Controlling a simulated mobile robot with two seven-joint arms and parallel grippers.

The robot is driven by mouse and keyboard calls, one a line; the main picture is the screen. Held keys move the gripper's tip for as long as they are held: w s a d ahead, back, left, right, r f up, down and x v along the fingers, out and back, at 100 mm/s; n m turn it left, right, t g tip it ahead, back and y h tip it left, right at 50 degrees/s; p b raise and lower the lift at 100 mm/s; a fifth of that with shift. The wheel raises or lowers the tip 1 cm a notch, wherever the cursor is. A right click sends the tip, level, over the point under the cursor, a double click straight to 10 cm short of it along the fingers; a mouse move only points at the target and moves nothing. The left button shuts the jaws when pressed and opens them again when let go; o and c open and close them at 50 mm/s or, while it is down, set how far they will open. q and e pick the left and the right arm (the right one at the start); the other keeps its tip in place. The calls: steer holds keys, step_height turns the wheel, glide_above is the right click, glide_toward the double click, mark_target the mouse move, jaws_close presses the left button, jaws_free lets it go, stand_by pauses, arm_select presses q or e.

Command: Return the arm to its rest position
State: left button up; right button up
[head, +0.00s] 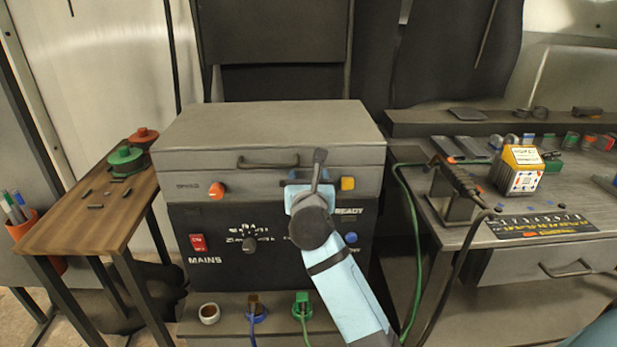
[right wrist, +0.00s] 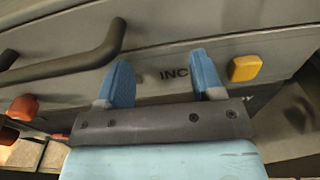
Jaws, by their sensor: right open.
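My right gripper (head: 309,182) is at the front of a grey and black control box (head: 285,120), its light-blue arm coming up from below. In the right wrist view the gripper (right wrist: 163,76) has its two blue fingers apart, with nothing between them. The fingers point at the box's upper grey panel, where the letters "INC" show between them. A yellow button (head: 347,183) is just right of the gripper; it also shows in the wrist view (right wrist: 245,68). I cannot tell whether the fingertips touch the panel. My left gripper is not in view.
The box front has a dark handle (head: 268,162), an orange knob (head: 217,189) and a red switch (head: 198,243). A wooden table (head: 75,225) stands left. A workbench (head: 460,240) stands right, with a boxed item (head: 520,170) and a green cable (head: 415,235) hanging nearby.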

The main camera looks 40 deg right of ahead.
steer(key=shift+s, duration=0.1)
stand_by(0.4)
